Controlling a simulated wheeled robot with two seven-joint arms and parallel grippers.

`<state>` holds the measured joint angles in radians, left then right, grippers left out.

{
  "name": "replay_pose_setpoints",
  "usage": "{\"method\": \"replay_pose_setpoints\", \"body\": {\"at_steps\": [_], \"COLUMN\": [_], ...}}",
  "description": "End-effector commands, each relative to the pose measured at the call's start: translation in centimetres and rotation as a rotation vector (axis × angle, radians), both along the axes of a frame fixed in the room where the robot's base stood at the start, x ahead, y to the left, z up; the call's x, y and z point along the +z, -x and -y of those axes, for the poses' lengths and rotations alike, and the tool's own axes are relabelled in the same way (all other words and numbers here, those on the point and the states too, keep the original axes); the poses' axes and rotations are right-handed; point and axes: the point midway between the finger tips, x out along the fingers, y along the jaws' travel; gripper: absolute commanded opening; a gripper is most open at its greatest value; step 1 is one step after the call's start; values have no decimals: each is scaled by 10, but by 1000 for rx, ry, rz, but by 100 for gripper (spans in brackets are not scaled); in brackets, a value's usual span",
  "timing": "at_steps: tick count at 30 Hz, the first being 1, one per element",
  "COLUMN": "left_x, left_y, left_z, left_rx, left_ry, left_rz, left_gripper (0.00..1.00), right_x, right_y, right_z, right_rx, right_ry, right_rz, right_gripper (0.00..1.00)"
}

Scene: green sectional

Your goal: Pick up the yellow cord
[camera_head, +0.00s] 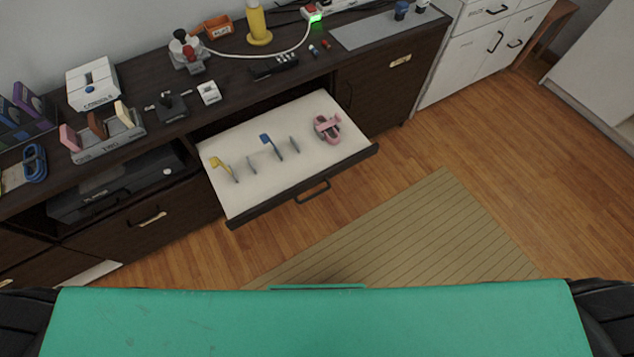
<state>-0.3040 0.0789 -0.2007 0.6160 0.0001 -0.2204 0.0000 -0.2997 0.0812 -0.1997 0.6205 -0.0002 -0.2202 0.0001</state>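A small yellow piece (217,162) shows at the left side of the open drawer (240,205), by a thin upright grey peg; it may be the yellow cord, but it is too small to tell its shape well. A similar blue piece (266,139) is by another peg to its right. A pink object (327,128) lies at the drawer's right end. Neither of my grippers is in the head view.
The drawer is pulled out from a dark cabinet, its handle (312,192) at the front. The cabinet top holds a coiled blue cord (35,163), a white box (93,84), a white cable (262,56) and a yellow cylinder (257,24). A tan rug (420,225) lies on open wood floor.

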Motion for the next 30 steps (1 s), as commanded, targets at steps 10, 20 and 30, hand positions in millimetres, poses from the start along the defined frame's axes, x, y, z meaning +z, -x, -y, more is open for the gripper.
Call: {"method": "replay_pose_setpoints", "body": {"at_steps": [10, 20, 30], "left_x": [0, 1, 1], "left_y": [-3, -6, -6], "left_z": [0, 0, 0], "left_rx": [0, 0, 1], "left_ry": [0, 0, 0], "left_rz": [5, 10, 10], "left_gripper": [50, 98, 50], "right_x": [0, 0, 0], "right_y": [-1, 0, 0], "right_z": [-1, -2, -1], "right_rx": [0, -1, -1], "right_ry": [-2, -3, -2], "right_rz": [2, 0, 0], "right_gripper": [50, 50, 50]}}
